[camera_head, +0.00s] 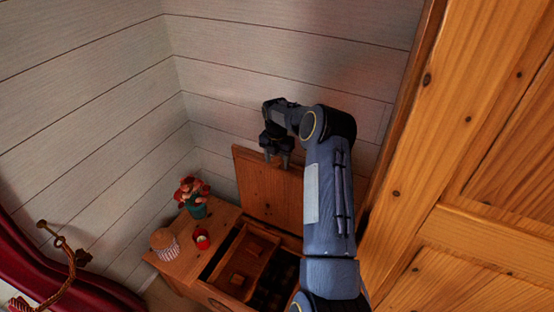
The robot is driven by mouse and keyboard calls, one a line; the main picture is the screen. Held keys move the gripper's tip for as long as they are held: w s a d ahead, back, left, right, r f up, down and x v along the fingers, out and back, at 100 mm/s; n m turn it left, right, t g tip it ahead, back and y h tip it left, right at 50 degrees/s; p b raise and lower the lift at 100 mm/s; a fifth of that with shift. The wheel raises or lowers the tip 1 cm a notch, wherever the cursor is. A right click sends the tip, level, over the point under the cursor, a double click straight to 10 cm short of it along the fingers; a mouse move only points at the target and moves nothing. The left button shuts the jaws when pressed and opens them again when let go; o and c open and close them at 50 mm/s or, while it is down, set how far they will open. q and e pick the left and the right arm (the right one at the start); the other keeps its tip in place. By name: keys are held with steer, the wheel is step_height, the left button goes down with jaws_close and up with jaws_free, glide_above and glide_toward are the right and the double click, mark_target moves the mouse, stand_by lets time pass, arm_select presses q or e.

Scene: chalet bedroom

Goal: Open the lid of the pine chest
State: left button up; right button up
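The pine chest (178,270) stands in the corner below me. Its lid (256,187) is raised and upright at the back, near the white plank wall. The inside of the chest shows, with a wooden tray or box (243,262) in it and a dark space beside it. My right gripper (276,158) is at the upper edge of the lid, its fingers pointing down with a gap between them. I cannot tell whether it touches the lid. My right arm hides the right part of the chest and lid. My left gripper is not in view.
On the fixed left part of the chest top stand a potted red flower (195,197), a small red object (201,238) and a striped cup-like item (164,244). A pine door or cabinet (470,160) fills the right. A red curtain with a cord (73,270) hangs at left.

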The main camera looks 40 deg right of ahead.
step_height(320, 180, up, 7)
steer(key=shift+a+f+b, duration=0.1)
steer(key=shift+f+b, duration=0.1)
steer(key=shift+b, duration=0.75)
steer(key=shift+r, duration=0.65)
steer(key=shift+s+f, duration=0.1)
